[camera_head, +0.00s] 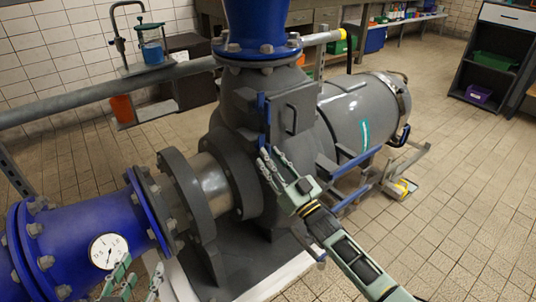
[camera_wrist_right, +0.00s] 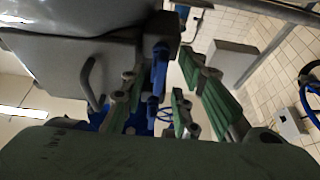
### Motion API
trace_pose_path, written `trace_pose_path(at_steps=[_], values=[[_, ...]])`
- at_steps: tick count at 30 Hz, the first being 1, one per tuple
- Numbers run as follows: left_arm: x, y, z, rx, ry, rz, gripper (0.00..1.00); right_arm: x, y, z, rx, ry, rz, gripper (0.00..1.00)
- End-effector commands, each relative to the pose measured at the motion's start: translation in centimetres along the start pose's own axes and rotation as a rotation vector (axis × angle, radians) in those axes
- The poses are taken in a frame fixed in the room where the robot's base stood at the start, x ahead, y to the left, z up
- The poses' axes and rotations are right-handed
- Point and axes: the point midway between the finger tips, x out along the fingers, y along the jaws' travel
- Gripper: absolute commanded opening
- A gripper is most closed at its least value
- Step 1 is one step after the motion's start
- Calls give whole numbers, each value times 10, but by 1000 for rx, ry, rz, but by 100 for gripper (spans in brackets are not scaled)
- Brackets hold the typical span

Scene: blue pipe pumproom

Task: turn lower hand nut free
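A grey hatch (camera_head: 295,108) with a curved handle (camera_head: 291,119) is on the pump housing. Blue hand nuts stand at its left edge: the upper one (camera_head: 262,107) and, just below, the lower hand nut (camera_head: 267,136). The right wrist view looks upside down; there the lower nut (camera_wrist_right: 160,62) seems to be the one higher in the picture. My right gripper (camera_head: 271,156) is open, its fingertips close to the lower nut; contact cannot be told. Its spread fingers also show in the right wrist view (camera_wrist_right: 158,88). My left gripper (camera_head: 140,272) is open and empty near the pressure gauge.
A blue pipe (camera_head: 80,250) with a gauge (camera_head: 108,251) runs into the pump at lower left. Another blue pipe (camera_head: 257,22) rises above the hatch. The grey motor (camera_head: 360,110) stands behind right. Tiled floor (camera_head: 460,190) is free at the right.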

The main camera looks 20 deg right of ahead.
Motion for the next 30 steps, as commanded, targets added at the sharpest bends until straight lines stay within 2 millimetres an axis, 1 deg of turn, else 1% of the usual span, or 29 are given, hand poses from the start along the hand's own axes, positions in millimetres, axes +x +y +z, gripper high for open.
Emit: trace_pose_path(at_steps=[1,6,9,12,15,18,30], values=[[0,0,0,0,0,0,40,-13,0,2,0,-4,0,28],[0,0,0,0,0,0,40,-50,0,1,1,-4,0,28],[0,0,0,0,1,0,40,-70,0,1,0,-4,0,28],[0,0,0,0,1,0,40,-84,0,1,0,-3,1,28],[0,0,0,0,1,0,40,-94,0,1,-1,-2,0,28],[0,0,0,0,1,0,40,-98,0,0,-1,0,0,28],[0,0,0,0,1,-1,40,-98,0,0,-1,-1,0,28]])
